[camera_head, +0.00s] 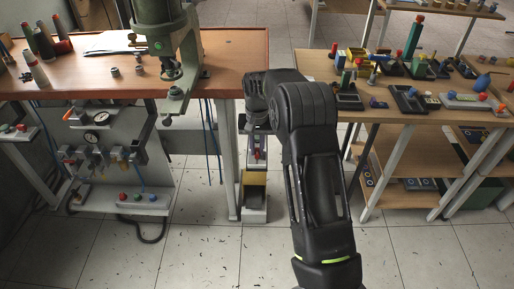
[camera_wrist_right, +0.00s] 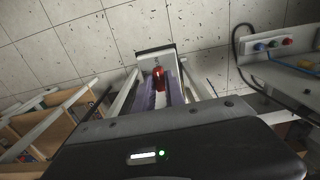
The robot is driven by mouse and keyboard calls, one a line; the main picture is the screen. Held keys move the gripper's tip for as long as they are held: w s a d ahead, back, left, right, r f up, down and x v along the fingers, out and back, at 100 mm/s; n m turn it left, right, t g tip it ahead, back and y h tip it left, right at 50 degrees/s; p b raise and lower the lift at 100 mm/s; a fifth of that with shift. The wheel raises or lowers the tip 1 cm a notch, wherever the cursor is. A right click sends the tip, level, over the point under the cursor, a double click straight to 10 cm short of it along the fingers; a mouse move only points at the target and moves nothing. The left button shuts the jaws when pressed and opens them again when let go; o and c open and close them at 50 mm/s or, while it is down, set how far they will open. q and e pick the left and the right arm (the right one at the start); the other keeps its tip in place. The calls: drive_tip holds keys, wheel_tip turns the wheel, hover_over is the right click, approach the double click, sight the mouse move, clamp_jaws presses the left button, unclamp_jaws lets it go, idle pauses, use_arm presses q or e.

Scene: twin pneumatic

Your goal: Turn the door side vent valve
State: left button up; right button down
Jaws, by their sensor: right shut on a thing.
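A narrow unit with a red valve handle (camera_head: 257,155) stands between the two tables in the head view. The red handle also shows in the wrist view (camera_wrist_right: 157,78), close ahead of the gripper body. My right arm reaches over from the lower right, and its right gripper (camera_wrist_right: 158,88) is shut on the red handle. The fingertips are largely hidden by the arm and wrist in the head view, so the handle's exact angle is unclear. My left gripper is not in view.
A panel with pressure gauges (camera_head: 101,118), fittings and coloured buttons hangs at the left workbench (camera_head: 240,50). A green press (camera_head: 160,40) stands on that bench. The right table (camera_head: 390,113) holds several small fixtures.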

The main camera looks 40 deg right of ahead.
sight(257, 151)
idle(0.5)
drive_tip(key=c, duration=1.4)
unclamp_jaws()
drive_tip(key=shift+r, duration=0.15)
wheel_tip(257, 151, up, 8)
drive_tip(key=shift+f, duration=0.2)
